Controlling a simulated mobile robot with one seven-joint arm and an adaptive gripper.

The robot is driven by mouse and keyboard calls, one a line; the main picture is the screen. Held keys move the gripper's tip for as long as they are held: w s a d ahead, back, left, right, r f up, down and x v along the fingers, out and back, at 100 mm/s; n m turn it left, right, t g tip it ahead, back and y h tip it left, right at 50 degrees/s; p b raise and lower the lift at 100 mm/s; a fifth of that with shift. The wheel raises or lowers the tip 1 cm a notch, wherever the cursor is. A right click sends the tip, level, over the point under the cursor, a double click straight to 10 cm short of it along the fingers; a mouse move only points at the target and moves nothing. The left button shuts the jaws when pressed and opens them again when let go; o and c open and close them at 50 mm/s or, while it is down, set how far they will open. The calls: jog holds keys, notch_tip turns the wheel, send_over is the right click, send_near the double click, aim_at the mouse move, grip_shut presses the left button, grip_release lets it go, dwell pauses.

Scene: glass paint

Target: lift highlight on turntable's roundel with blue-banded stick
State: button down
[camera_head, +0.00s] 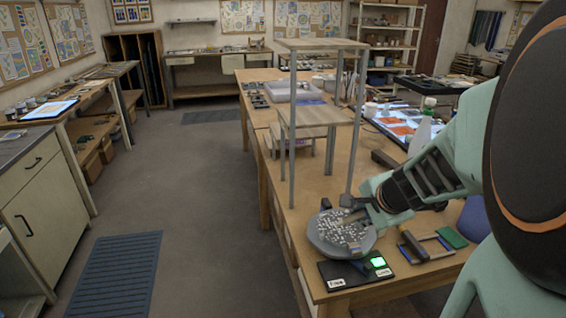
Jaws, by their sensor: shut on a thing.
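The turntable (314,238) is a round grey disc near the front edge of the wooden bench. The roundel on it is pale with dark and white speckles (335,228); I cannot make out the highlight. My gripper (352,208) is over the far right part of the disc, reaching in from the right. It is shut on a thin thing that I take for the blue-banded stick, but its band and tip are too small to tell. I cannot tell whether the tip touches the roundel. A small brownish block (354,247) shows at the disc's near right edge.
A black pad with white labels and a lit green square (378,262) lies in front of the turntable. A tool rest with a brown-handled tool (412,245) and a green block (452,238) are to the right. A tall shelf stand (320,44) rises close behind the turntable.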

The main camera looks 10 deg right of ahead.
jog(key=shift+f+b, duration=0.2)
jog(key=shift+b, duration=0.1)
jog(key=shift+f+b, duration=0.3)
dwell(0.5)
jog(key=shift+d, duration=0.15)
jog(key=shift+d+b, duration=0.5)
jog(key=shift+d, duration=0.45)
jog(key=shift+w+a+p, duration=0.15)
jog(key=shift+a+p, duration=0.05)
jog(key=shift+a, duration=0.35)
jog(key=shift+w+a+p, duration=0.15)
jog(key=shift+a, duration=0.35)
jog(key=shift+d, duration=0.1)
